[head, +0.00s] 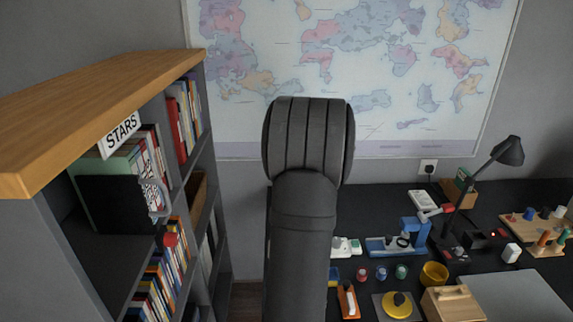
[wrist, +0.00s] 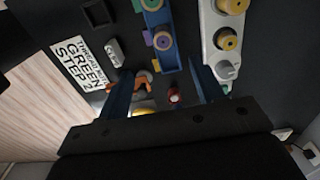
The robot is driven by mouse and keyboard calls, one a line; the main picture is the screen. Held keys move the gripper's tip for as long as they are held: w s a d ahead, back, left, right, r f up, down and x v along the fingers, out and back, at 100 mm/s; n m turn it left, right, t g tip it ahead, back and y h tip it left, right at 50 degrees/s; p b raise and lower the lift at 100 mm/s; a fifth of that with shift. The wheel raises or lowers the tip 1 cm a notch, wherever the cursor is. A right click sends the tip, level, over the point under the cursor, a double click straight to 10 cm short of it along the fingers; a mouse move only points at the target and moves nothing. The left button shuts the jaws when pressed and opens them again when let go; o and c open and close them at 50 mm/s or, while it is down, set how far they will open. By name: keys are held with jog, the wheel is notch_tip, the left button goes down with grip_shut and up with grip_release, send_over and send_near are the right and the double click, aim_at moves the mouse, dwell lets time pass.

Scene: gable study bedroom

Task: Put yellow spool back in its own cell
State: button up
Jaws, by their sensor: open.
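In the wrist view my gripper (wrist: 161,75) is open, with its two blue fingers apart and nothing seen held between them. A small red piece (wrist: 174,96) shows between the fingers. In the head view my arm hides the gripper.
A bookshelf (head: 100,105) stands left.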

jog(key=w+a+r+m, duration=0.1)
jog(key=w+a+r, duration=0.15)
jog(key=w, duration=0.35)
jog(key=w+a+r+m, duration=0.1)
jog(key=w+r, duration=0.2)
jog(key=w, duration=0.4)
notch_tip(320, 180, down, 12)
jog(key=shift+s+d+r, duration=0.1)
jog(key=shift+d+r, duration=0.05)
jog(key=shift+r, duration=0.1)
jog(key=shift+s+d+f, duration=0.1)
jog(key=shift+f, duration=1.2)
jog(key=shift+s+d+f, duration=0.1)
jog(key=shift+f, duration=1.2)
jog(key=c, duration=1.1)
jog(key=shift+r, duration=0.1)
